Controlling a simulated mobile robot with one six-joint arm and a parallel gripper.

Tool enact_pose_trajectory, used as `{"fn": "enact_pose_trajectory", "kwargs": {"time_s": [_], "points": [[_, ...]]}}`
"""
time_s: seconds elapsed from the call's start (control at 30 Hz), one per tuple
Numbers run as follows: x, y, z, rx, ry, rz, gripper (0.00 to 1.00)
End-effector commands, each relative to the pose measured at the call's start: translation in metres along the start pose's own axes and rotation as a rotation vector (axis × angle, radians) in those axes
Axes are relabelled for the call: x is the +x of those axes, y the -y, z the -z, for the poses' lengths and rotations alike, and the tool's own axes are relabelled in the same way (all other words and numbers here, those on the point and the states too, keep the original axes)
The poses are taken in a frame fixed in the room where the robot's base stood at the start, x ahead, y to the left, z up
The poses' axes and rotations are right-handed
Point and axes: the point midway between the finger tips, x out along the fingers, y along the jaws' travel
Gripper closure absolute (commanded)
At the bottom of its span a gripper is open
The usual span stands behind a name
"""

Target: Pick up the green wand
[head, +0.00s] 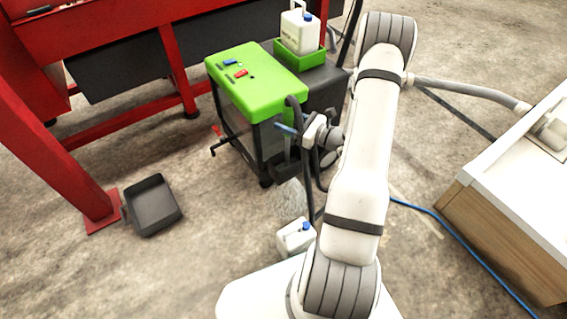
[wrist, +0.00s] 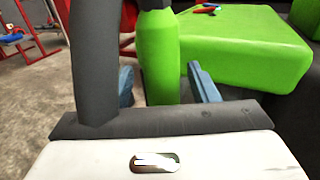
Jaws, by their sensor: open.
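The green wand (wrist: 158,55) stands upright in the wrist view, with a thick green body and a dark upper part. My gripper (wrist: 160,82) is open, with one blue finger on each side of the wand. Whether either finger touches it I cannot tell. The wand's lower end is hidden behind my gripper's body. In the head view my gripper (head: 284,129) is at the right front side of the green-topped machine (head: 255,85). I cannot make out the wand clearly there.
The machine's flat green top also shows in the wrist view (wrist: 245,50). A white jug (head: 300,30) stands in a green tray behind it. Another white jug (head: 295,237) is on the floor by my base. A black tray (head: 153,205) lies at left, and a white-topped bench (head: 520,150) stands right.

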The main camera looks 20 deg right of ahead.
Motion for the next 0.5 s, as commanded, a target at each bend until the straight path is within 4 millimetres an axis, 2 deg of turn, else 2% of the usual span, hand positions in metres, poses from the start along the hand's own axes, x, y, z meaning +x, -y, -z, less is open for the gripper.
{"fn": "enact_pose_trajectory", "kwargs": {"time_s": [0.07, 0.5], "points": [[-0.0002, 0.0002, -0.0002, 0.000, 0.000, 0.000, 0.49], [-0.0007, 0.0004, 0.0000, 0.000, 0.000, 0.001, 0.85]]}}
